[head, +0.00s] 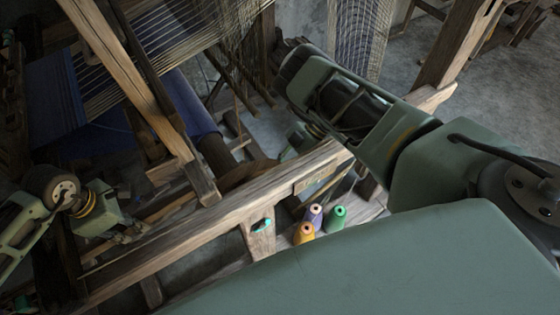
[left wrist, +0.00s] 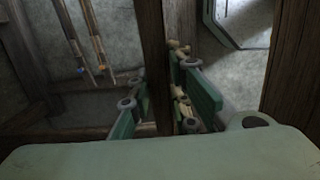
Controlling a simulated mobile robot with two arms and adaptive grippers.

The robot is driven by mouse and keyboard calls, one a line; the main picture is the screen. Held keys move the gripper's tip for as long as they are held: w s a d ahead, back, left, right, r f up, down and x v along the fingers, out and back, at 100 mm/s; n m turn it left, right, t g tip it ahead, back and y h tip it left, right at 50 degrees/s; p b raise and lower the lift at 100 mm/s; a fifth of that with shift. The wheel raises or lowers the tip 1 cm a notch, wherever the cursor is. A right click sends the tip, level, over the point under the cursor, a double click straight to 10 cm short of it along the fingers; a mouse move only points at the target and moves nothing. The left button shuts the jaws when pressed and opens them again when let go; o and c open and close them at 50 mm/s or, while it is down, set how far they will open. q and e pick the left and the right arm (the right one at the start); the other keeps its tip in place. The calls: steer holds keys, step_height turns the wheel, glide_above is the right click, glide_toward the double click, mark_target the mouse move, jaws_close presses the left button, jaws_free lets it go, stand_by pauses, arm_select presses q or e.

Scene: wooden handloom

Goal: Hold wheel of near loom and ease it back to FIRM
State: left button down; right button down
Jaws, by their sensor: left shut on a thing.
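The near loom is a wooden frame with a long front beam (head: 215,212). My left gripper (head: 122,220) is low at the left, behind that beam, its fingertips hard to make out in the head view. In the left wrist view its green fingers (left wrist: 163,105) stand on either side of a dark upright wooden bar (left wrist: 155,60), shut on it. The bar may be part of the wheel; the whole wheel cannot be made out. A small plaque (head: 319,180) sits on the beam, its lettering unreadable.
Purple (head: 314,215), green (head: 337,217) and orange (head: 304,234) thread cones stand near the beam. A small teal object (head: 262,225) is on a wooden post. Blue cloth (head: 50,100) and stretched threads fill the upper left. Grey floor (head: 480,100) is open at upper right.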

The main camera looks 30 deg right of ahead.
arm_select(q)
steer(key=shift+a+f, duration=0.1)
steer(key=shift+w+f+y, duration=0.1)
steer(key=shift+f+y, duration=0.3)
steer(key=shift+f, duration=0.7)
arm_select(e)
steer(key=shift+d, duration=0.1)
arm_select(q)
steer(key=shift+f, duration=0.15)
steer(key=shift+f+y, duration=0.3)
steer(key=shift+f, duration=0.5)
arm_select(e)
steer(key=c, duration=1.2)
jaws_free()
steer(key=v, duration=0.9)
